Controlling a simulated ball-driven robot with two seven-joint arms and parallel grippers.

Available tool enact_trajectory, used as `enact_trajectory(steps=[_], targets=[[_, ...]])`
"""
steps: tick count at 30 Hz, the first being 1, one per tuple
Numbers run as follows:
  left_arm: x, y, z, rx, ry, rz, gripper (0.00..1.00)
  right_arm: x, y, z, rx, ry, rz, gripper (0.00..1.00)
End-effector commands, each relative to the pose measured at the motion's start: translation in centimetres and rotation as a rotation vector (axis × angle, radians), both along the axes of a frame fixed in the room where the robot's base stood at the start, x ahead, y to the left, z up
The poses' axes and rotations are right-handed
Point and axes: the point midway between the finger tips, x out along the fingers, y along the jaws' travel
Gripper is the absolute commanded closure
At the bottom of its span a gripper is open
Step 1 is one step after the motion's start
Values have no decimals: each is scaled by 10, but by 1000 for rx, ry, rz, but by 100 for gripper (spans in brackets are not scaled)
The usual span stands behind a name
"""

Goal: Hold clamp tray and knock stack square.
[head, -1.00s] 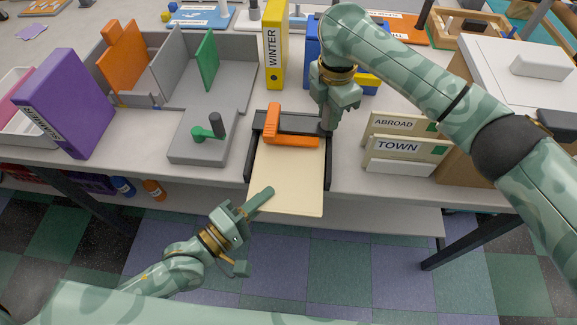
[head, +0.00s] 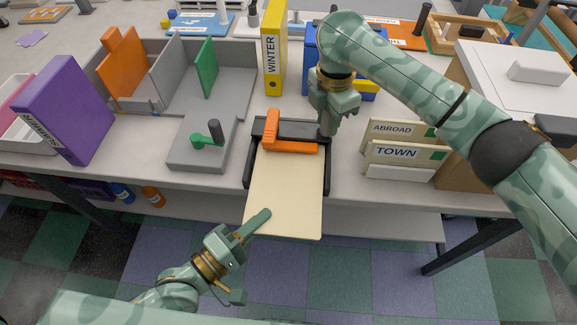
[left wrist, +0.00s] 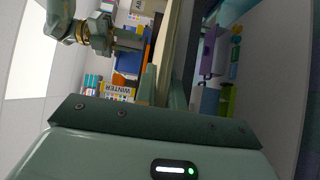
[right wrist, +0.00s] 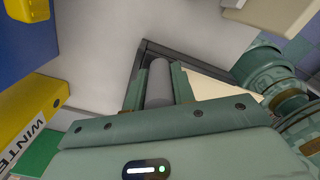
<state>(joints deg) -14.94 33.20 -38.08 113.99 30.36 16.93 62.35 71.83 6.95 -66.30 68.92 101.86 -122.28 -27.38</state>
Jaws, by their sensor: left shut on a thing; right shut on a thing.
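The clamp tray (head: 248,172) is a dark tray on the table's front edge, with an orange clamp (head: 285,147) across its back. A cream paper stack (head: 285,200) lies under the clamp and juts out past the table's front edge. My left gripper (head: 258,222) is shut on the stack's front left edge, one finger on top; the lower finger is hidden. My right gripper (head: 327,128) is shut on a grey upright post (right wrist: 160,85) at the tray's back right corner. The pale stack also shows in the left wrist view (left wrist: 170,50).
A grey block with a green lever (head: 205,140) stands left of the tray. Card holders marked ABROAD and TOWN (head: 400,152) stand to the right. A yellow WINTER binder (head: 272,45) stands behind, and a purple binder (head: 65,105) at the far left.

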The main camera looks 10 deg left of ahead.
Motion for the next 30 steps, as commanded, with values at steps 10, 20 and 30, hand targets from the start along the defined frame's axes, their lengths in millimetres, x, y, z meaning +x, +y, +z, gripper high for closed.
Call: enact_trajectory(steps=[10,20,30], targets=[[5,0,-1,3,1,-1,100,-2,1,-2,2,5,0,97],[39,0,-2,4,5,-1,100,-2,1,-2,2,5,1,97],[34,8,-2,5,4,-2,100,-1,1,-2,2,5,0,97]])
